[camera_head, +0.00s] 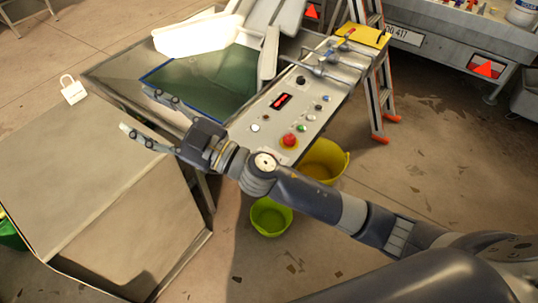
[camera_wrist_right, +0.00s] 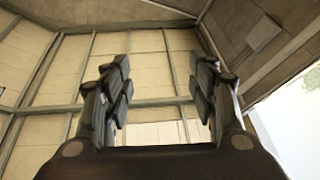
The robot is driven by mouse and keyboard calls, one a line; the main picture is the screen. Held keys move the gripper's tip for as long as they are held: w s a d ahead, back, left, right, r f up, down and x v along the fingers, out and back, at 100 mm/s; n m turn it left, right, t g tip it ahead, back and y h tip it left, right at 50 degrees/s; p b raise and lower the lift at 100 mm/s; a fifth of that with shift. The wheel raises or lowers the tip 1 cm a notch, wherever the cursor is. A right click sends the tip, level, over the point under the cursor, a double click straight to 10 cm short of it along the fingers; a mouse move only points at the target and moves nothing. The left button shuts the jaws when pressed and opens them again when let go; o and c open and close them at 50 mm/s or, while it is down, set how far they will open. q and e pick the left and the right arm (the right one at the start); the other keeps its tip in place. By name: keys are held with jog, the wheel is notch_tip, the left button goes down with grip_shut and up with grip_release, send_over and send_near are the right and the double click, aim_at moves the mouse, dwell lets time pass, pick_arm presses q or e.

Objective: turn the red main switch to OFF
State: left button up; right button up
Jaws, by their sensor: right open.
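The press control panel (camera_head: 303,97) slopes across the middle of the head view. On it are a red display, several small buttons and a red round knob (camera_head: 289,140) on a yellow base near its lower end. I cannot tell whether this knob is the main switch, and no OFF marking can be read. My right gripper (camera_head: 135,109) is open and empty, left of the panel, with its fingers pointing left, away from the knob. The right wrist view shows its two fingers spread apart (camera_wrist_right: 160,82) with nothing between them. My left gripper is not in view.
A grey table (camera_head: 85,165) fills the left side. A green-bottomed tray (camera_head: 205,85) adjoins the panel. A yellow bucket (camera_head: 328,155) and a green bucket (camera_head: 270,216) stand on the floor below.

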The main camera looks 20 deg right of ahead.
jog(key=s+a+f+n+g+y, duration=0.2)
jog(key=s+a+f+n+g, duration=0.25)
jog(key=n+g, duration=0.4)
jog(key=g+h, duration=0.4)
jog(key=h, duration=1.4)
send_near(269, 155)
jog(key=shift+m, duration=0.25)
jog(key=f, duration=0.3)
jog(key=f+p, duration=0.1)
jog(key=f, duration=0.1)
jog(key=a+f, duration=0.1)
jog(key=f, duration=0.2)
jog(key=shift+s+f+p, duration=0.1)
jog(key=shift+f+p, duration=0.2)
jog(key=shift+p, duration=0.05)
jog(key=c, duration=1.1)
